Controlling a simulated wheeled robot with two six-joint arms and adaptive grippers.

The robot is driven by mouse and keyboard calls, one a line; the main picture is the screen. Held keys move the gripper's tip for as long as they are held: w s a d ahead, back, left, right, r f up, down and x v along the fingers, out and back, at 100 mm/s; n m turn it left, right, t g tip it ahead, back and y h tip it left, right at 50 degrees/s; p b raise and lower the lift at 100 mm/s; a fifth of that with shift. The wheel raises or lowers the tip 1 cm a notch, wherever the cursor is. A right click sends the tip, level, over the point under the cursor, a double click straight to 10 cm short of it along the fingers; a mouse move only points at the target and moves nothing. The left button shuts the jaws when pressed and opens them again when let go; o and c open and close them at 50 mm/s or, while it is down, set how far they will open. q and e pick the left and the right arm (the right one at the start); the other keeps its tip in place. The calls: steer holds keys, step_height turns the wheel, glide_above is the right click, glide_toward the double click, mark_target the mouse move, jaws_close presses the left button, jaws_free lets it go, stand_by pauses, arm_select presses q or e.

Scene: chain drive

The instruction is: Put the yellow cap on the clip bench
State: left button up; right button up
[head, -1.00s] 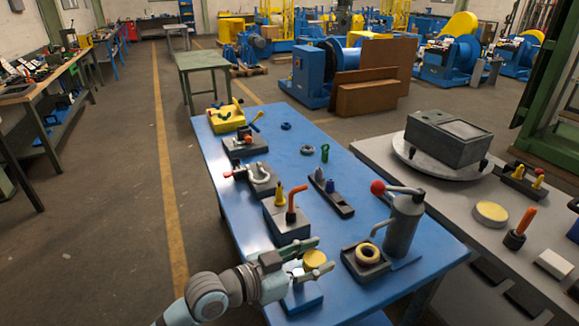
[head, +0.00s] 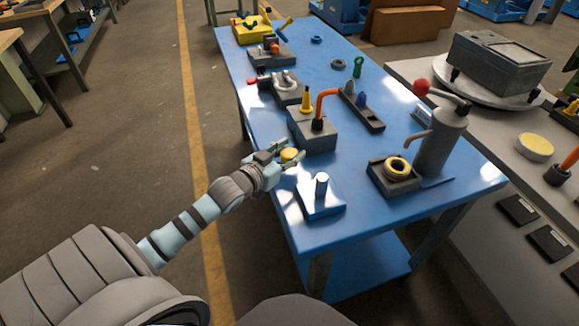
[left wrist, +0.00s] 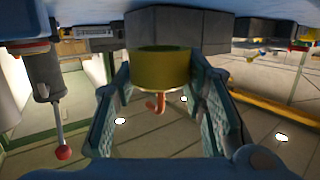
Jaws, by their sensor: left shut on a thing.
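The yellow cap (head: 289,154) is between the fingers of my left gripper (head: 286,154), near the left edge of the blue table. In the left wrist view the cap (left wrist: 160,70) sits between the two ribbed fingers (left wrist: 162,105). A blue base with a bare upright metal post (head: 321,186) stands on the table to the right of and nearer than the gripper. A dark grey block (head: 318,138) with a yellow cone and an orange bent handle stands just beyond the gripper. I cannot tell which fixture is the clip bench. My right gripper is not in view.
A grey lever pump (head: 440,140) and a dark tray with a yellow ring (head: 380,182) stand at the right. A clamp fixture (head: 287,88), a dark rack (head: 362,112) and a yellow box (head: 251,32) stand farther back.

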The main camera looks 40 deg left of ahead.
mark_target(289, 171)
arm_select(q)
step_height(289, 171, down, 4)
steer(key=shift+f+b, duration=0.2)
steer(key=shift+b, duration=0.75)
steer(key=shift+r, duration=0.15)
steer(key=o, duration=1.1)
